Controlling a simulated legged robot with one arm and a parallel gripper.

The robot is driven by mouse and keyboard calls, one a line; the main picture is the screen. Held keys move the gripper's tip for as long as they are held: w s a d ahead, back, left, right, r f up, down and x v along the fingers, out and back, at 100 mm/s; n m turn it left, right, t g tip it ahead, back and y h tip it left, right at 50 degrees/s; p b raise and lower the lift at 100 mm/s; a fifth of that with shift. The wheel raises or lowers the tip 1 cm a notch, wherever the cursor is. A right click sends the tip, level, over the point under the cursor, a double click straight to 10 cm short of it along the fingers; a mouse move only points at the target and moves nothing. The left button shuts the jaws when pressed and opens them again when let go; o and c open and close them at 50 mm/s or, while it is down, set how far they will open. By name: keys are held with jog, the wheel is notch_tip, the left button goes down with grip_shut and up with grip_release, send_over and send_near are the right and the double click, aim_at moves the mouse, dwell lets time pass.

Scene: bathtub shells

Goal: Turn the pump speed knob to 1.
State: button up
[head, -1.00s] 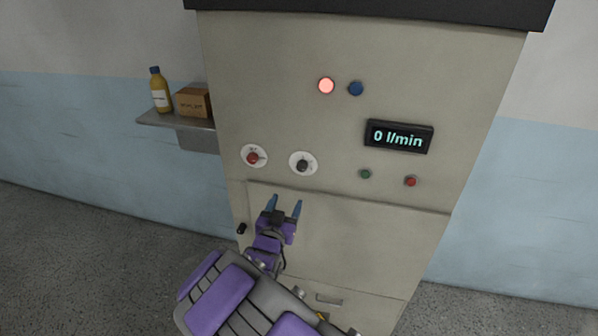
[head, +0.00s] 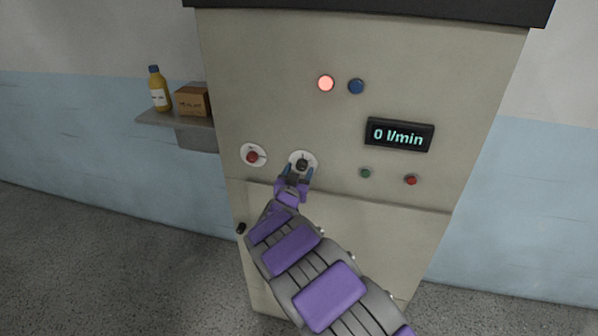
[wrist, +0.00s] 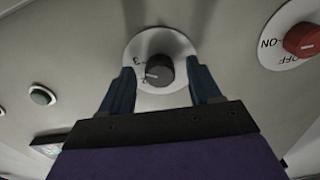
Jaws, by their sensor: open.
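The pump speed knob (head: 302,164) is a small black knob on a round white dial plate on the beige cabinet front. In the wrist view the black knob (wrist: 159,70) sits between my two blue fingers, with a "3" readable on its dial (wrist: 137,60) and other marks too small to read surely. My gripper (head: 298,172) is open just below the knob in the head view. In the wrist view my gripper (wrist: 162,84) has a finger on each side of the knob, with a gap to both. The display (head: 399,135) reads 0 l/min.
A red ON/OFF knob (head: 252,157) is left of the black knob. A lit red lamp (head: 326,83) and a blue button (head: 356,87) are above. Green (head: 366,173) and red (head: 411,180) buttons are at right. A shelf (head: 160,119) holds a bottle (head: 158,90) and box (head: 192,101).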

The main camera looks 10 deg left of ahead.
jog(key=shift+w+r, duration=0.1)
jog(key=shift+w, duration=0.45)
jog(key=shift+c, duration=0.3)
jog(key=c, duration=1)
